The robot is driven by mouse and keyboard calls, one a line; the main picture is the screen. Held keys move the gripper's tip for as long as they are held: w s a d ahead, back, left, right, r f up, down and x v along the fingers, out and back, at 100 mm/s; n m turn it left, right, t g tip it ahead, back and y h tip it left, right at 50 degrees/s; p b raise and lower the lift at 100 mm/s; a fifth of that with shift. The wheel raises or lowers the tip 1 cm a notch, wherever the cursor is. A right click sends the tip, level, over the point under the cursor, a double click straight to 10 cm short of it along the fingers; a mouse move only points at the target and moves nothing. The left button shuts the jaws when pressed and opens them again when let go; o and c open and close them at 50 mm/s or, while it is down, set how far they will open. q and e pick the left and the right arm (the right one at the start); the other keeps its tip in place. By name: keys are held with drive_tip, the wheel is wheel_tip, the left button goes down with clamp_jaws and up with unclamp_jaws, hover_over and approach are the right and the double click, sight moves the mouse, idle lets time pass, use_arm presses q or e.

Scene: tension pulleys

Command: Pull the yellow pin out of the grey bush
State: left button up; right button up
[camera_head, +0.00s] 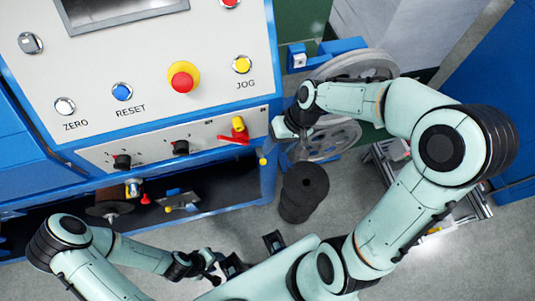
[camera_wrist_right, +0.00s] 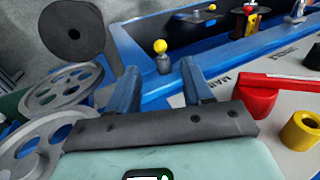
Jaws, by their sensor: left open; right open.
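The yellow pin shows a round yellow head (camera_wrist_right: 160,46) on the blue frame edge in the right wrist view; its head also shows in the head view (camera_head: 262,161). The grey bush (camera_wrist_right: 163,64) is directly below the head, with the pin upright in it. My right gripper (camera_wrist_right: 160,88) is open and empty; its two fingers point toward the pin and are apart from it. In the head view my right gripper (camera_head: 281,132) is just above and right of the pin. My left gripper (camera_head: 217,268) is low in the head view, away from the pin, its fingers partly hidden.
A red lever (camera_head: 234,137) and yellow knob (camera_head: 238,123) are on the panel close to my right gripper. Grey pulley wheels (camera_head: 328,140) and a black roll (camera_head: 304,192) stand nearby. An open recess (camera_head: 225,185) with loose parts lies under the panel.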

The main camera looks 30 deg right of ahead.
sight(264, 162)
drive_tip(key=x, duration=0.8)
drive_tip(key=shift+w+a+f+b, duration=0.1)
drive_tip(key=shift+f+b, duration=0.2)
drive_tip(key=shift+b, duration=0.05)
clamp_jaws()
